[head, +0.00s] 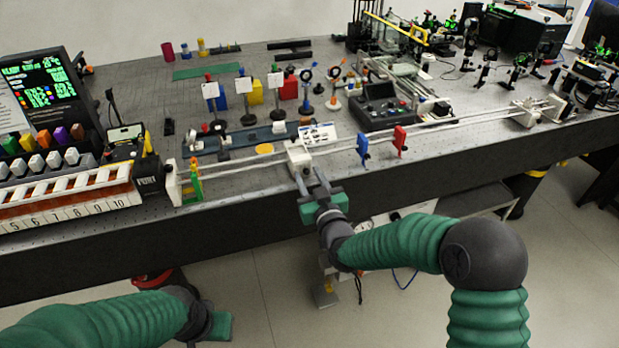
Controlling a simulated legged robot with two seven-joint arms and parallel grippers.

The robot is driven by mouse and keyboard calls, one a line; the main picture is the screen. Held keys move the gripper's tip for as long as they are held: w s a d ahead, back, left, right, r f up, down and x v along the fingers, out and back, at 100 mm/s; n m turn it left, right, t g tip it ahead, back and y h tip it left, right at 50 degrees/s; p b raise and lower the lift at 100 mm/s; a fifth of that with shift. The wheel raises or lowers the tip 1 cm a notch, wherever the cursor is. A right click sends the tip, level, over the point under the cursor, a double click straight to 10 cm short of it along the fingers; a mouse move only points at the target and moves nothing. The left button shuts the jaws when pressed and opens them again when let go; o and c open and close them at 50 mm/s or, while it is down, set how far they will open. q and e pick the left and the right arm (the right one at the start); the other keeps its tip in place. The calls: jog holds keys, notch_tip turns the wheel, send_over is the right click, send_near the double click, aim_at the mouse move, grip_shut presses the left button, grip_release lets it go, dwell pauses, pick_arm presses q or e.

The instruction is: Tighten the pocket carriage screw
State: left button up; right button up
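A white carriage block (298,157) sits on the long double rail (340,148) near the bench's front edge. I take it for the pocket carriage, but no label is readable. My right gripper (309,177) is just in front of it, its two fingers pointing at the block with a visible gap between them. The fingertips are at or very near the block's front face; I cannot tell whether they touch it. The screw cannot be made out. My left gripper (218,326) is low at the bottom left, away from the bench, and its fingers are not clearly seen.
A blue holder (363,148) and a red holder (400,140) stand on the rail right of the block. A green and yellow piece (195,180) is at its left end. A numbered rack (75,195) and screen (45,85) stand at left. Mounted optics stand behind the rail.

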grip_shut()
jog(key=shift+m, duration=0.4)
jog(key=m+b, duration=0.1)
jog(key=m, duration=0.2)
jog(key=m+b, duration=0.1)
jog(key=m, duration=1.1)
jog(key=shift+f+m, duration=0.1)
jog(key=shift+m, duration=0.2)
jog(key=m, duration=0.5)
jog(key=shift+f+m, duration=0.1)
jog(key=shift+m, duration=0.2)
